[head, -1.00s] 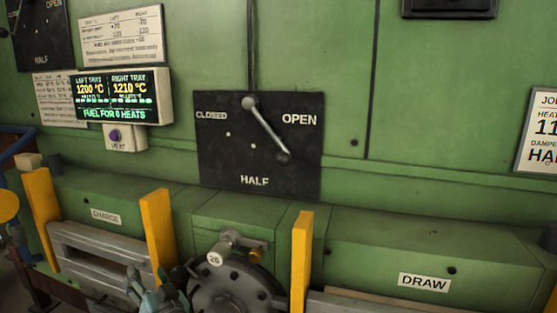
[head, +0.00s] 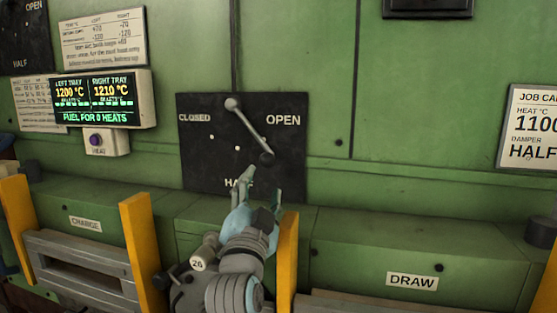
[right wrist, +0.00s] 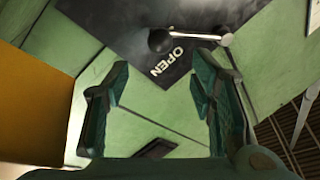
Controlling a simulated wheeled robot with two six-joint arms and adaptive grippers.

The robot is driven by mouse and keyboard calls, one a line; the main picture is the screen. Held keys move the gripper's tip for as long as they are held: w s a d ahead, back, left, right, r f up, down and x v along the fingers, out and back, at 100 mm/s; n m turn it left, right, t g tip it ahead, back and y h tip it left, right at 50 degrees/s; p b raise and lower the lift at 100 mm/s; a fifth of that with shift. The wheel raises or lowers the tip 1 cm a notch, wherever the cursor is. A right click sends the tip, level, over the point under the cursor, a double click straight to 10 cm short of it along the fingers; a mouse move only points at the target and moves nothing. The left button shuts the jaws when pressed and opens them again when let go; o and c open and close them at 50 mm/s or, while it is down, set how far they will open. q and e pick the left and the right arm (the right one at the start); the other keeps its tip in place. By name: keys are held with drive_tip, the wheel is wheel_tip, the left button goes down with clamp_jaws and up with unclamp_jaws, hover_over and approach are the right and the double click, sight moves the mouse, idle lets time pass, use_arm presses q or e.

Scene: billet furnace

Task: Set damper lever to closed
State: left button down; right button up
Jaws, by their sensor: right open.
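The damper lever (head: 250,130) is a pale rod on a black plate (head: 205,165) marked CLOSED, HALF and OPEN. Its silver ball is at the upper left, and its dark knob (head: 267,158) is at the lower right, below the word OPEN. My right gripper (head: 258,188) is open and empty, just below the knob and in front of the plate's lower edge, partly covering the word HALF. In the right wrist view the lever (right wrist: 195,37) lies beyond the open fingers (right wrist: 162,85), with no contact visible. My left gripper is not in view.
Yellow posts (head: 287,262) stand beside my right arm, and another post (head: 142,250) stands further left. A green ledge runs below the plate. A lit display (head: 100,100) hangs at left, a job card (head: 530,128) at right.

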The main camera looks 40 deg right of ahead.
sight(267, 164)
drive_tip(key=p+x, duration=0.2)
drive_tip(key=x, duration=0.8)
drive_tip(key=shift+w+d+r, duration=0.1)
drive_tip(key=shift+w+d, duration=0.3)
drive_tip(key=shift+w, duration=0.05)
clamp_jaws()
